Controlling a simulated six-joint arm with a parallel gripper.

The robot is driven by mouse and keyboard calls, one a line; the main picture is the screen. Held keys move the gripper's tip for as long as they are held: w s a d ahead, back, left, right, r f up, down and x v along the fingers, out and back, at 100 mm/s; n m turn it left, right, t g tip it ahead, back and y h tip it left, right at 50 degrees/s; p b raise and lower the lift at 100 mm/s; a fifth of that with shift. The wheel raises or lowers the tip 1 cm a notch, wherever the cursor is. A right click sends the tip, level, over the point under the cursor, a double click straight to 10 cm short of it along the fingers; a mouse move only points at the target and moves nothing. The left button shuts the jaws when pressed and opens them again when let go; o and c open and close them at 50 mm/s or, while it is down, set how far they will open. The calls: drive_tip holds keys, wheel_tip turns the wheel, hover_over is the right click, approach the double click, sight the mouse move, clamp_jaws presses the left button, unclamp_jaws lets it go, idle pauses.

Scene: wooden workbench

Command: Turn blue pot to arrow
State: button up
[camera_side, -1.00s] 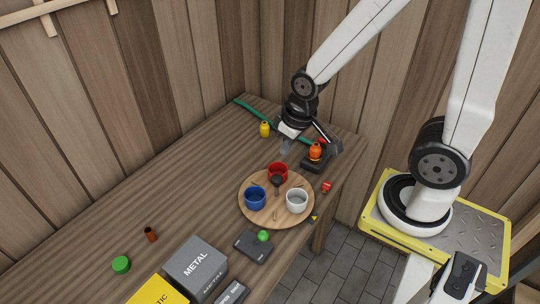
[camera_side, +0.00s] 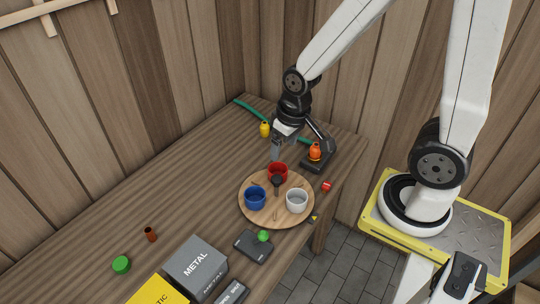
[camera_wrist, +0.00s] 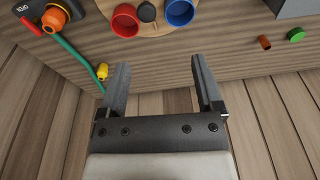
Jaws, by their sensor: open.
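The blue pot (camera_side: 255,198) stands on the left part of a round wooden turntable (camera_side: 272,222), with a red pot (camera_side: 278,171) at the back and a white pot (camera_side: 297,200) at the right. A dark knob (camera_side: 277,181) stands at its centre. A small yellow arrow-like marker (camera_side: 314,218) lies beside the turntable's front right edge. My gripper (camera_side: 277,152) is above the bench just behind the red pot, apart from it. In the wrist view my gripper (camera_wrist: 160,80) is open and empty, with the blue pot (camera_wrist: 180,12) and red pot (camera_wrist: 125,20) beyond the fingertips.
An orange knob on a dark base (camera_side: 315,151) stands right of my gripper. A yellow object (camera_side: 265,129) and green hose (camera_side: 250,108) are behind. A green button box (camera_side: 254,247) and METAL box (camera_side: 195,268) are in front.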

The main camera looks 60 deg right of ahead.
sight(277, 177)
drive_tip(key=w+d+f+m+g+y, duration=0.3)
drive_tip(key=w+d+f+m+g, duration=0.2)
drive_tip(key=w+f+m, duration=0.1)
drive_tip(key=shift+f+m, duration=0.65)
drive_tip(key=shift+m, duration=0.35)
drive_tip(key=shift+x, duration=3.9)
drive_tip(key=shift+s+a, duration=0.1)
clamp_jaws()
